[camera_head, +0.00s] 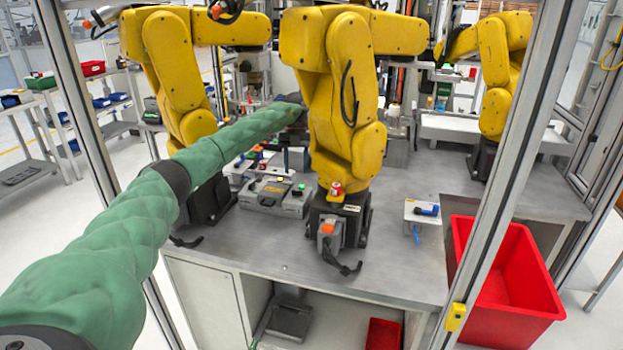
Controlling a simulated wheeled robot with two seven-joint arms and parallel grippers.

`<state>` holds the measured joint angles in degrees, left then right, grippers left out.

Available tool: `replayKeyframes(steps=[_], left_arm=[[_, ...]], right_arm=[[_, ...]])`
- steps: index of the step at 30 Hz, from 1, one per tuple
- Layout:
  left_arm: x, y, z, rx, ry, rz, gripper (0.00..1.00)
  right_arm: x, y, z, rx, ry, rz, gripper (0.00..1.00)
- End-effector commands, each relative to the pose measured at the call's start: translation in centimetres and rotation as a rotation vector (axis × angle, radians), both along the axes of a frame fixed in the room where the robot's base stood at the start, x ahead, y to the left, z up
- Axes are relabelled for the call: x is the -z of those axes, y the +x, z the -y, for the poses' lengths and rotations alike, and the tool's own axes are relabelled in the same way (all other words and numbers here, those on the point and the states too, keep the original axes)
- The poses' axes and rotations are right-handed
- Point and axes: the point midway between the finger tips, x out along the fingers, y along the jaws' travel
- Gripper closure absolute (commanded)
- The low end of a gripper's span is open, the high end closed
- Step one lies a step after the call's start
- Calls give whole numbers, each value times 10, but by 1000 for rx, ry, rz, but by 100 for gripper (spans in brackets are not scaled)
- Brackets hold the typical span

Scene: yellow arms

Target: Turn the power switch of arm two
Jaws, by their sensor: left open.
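Three yellow robot arms stand on a grey metal table; the middle arm (345,90) is nearest the centre. I cannot tell which of these is the power switch. My left arm, in a green sleeve, reaches in from the lower left. My left gripper (293,101) is a small dark shape at its end, by the middle arm's left edge, well above the knob; its fingers are not clear. My right gripper is not in view.
A grey case (275,196) lies left of the middle base. A white plate with a blue-handled item (427,210) lies to the right. A large red bin (505,285) stands beside the table. Metal frame posts (510,170) rise left and right. The front table surface is mostly clear.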

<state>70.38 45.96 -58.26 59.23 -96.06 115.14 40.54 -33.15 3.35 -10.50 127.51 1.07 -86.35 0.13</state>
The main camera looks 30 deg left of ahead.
Motion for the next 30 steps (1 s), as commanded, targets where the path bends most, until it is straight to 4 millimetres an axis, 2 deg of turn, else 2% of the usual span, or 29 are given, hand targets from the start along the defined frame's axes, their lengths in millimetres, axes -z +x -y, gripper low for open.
replayKeyframes(steps=[8,14,21,24,30], left_arm=[[10,-3,2,1,1,-3,56],[27,-10,5,0,0,-2,56],[51,-20,10,0,1,-3,56],[59,-22,11,-1,1,-1,56],[70,-26,14,-1,1,-1,56]], right_arm=[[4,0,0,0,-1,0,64],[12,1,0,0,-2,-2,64],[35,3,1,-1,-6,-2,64],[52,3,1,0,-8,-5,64],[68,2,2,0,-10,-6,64]])
